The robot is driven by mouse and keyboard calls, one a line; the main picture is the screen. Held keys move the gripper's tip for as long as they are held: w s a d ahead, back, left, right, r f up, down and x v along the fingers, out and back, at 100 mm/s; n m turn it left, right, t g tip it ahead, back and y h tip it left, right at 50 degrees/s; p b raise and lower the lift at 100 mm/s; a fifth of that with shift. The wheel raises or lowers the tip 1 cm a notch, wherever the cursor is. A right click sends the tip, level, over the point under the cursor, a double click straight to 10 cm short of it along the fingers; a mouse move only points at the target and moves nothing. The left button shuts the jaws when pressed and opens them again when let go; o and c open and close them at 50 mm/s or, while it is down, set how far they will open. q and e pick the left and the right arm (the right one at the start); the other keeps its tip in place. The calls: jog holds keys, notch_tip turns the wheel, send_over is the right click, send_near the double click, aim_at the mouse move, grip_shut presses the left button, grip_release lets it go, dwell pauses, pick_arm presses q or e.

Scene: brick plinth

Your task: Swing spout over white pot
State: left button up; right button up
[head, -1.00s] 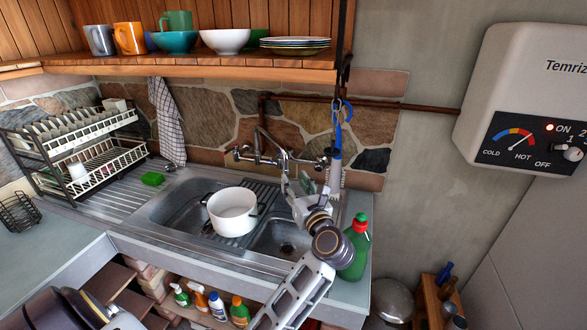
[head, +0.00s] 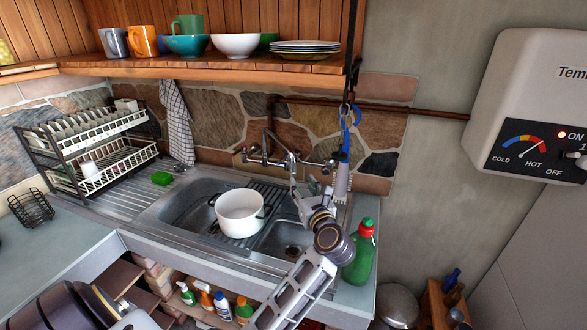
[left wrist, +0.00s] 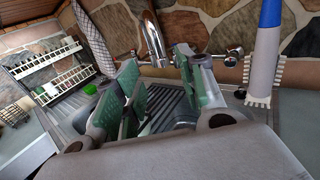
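The chrome spout (head: 283,146) rises from the wall tap and curves down right of the pot; it also shows in the left wrist view (left wrist: 153,38). The white pot (head: 240,212) stands upright in the sink area, by the dark ribbed rack. It is not seen in the left wrist view. My left gripper (head: 298,184) is at the spout's lower end, right of the pot. In the left wrist view its green-padded fingers (left wrist: 158,90) are apart, with the spout's end in line with the gap. I cannot tell whether they touch it. My right gripper is not in view.
A green bottle (head: 361,252) stands right of my left arm. A blue-handled brush (head: 343,165) hangs close right of the gripper. The tap handles (head: 330,164) and stone wall lie behind. A dish rack (head: 90,150) and green sponge (head: 162,178) are at left.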

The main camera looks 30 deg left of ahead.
aim_at(295, 170)
pick_arm(q)
jog(key=p+x, duration=0.2)
jog(key=x, duration=0.7)
jog(key=shift+w+a+r, duration=0.1)
jog(key=shift+w+a, duration=0.1)
jog(key=shift+w, duration=0.05)
jog(key=shift+w+a+p, duration=0.35)
jog(key=shift+w+a, duration=0.05)
jog(key=shift+a, duration=0.1)
jog(key=shift+c, duration=0.5)
jog(key=c, duration=0.7)
grip_shut()
